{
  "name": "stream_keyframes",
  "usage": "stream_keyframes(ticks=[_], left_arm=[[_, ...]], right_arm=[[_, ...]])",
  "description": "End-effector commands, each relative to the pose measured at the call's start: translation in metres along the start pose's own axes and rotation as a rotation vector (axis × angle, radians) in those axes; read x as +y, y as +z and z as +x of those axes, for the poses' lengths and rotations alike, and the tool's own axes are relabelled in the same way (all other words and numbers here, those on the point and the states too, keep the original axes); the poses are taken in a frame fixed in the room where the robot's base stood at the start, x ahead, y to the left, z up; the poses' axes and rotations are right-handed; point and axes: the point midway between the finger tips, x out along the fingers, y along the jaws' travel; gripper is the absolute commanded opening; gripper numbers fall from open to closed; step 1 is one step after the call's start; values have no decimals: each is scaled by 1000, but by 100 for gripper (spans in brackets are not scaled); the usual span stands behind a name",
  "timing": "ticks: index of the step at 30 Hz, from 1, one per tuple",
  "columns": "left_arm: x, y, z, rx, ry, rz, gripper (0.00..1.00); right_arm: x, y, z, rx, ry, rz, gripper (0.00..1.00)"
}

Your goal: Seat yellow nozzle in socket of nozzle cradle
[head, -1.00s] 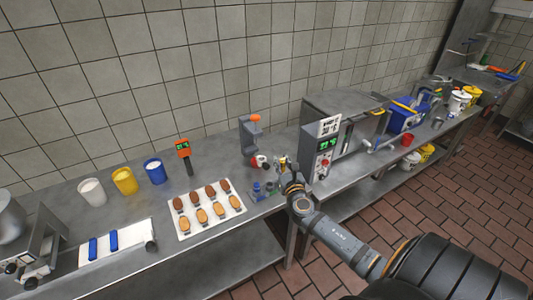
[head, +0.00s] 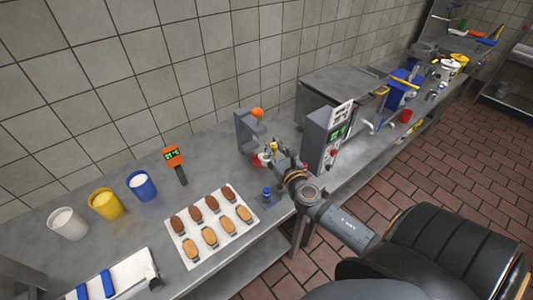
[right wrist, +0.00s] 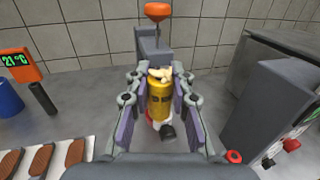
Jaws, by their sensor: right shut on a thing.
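My right gripper (head: 277,156) is shut on the yellow nozzle, a yellow cylinder (right wrist: 160,101) between its two fingers in the right wrist view. A pale tan piece shows at the nozzle's upper end. In the head view only a small yellow bit of the nozzle (head: 274,147) shows above the fingers. The gripper is over the counter, in front of the grey stand with the orange knob. What looks like the nozzle cradle (head: 272,201), with a blue nozzle (head: 267,192) in it, is nearer me, beside the forearm. The arm partly hides it; its sockets are unclear.
The grey stand (head: 243,132) is just beyond the gripper, with a red and white item (head: 262,159) at its foot. A control box (head: 322,138) stands close right. A tray (head: 183,228) of brown and tan biscuits lies left. Three cups stand at the back left.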

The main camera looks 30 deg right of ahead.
Motion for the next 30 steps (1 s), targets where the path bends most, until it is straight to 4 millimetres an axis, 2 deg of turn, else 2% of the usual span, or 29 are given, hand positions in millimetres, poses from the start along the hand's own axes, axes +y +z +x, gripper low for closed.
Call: stream_keyframes(ticks=[1,3,6,9,17,21,24,30], left_arm=[[0,-2,-1,3,0,0,40],[0,-6,6,9,0,0,40],[2,-14,22,25,0,-1,40],[2,-21,29,36,0,-1,40],[3,-14,34,26,0,-1,40],[4,-10,56,22,0,-1,40],[5,-8,63,20,0,-1,40],[5,-8,61,19,0,-1,40]], right_arm=[[-2,-5,16,-2,-4,3,0],[-4,-20,35,-1,-2,2,0],[-6,-46,51,0,-1,1,0],[-7,-58,62,0,1,0,0],[-8,-66,70,0,0,0,0],[-9,-94,77,3,1,-1,0],[-9,-104,77,1,1,0,0],[-9,-102,76,0,1,0,0]])
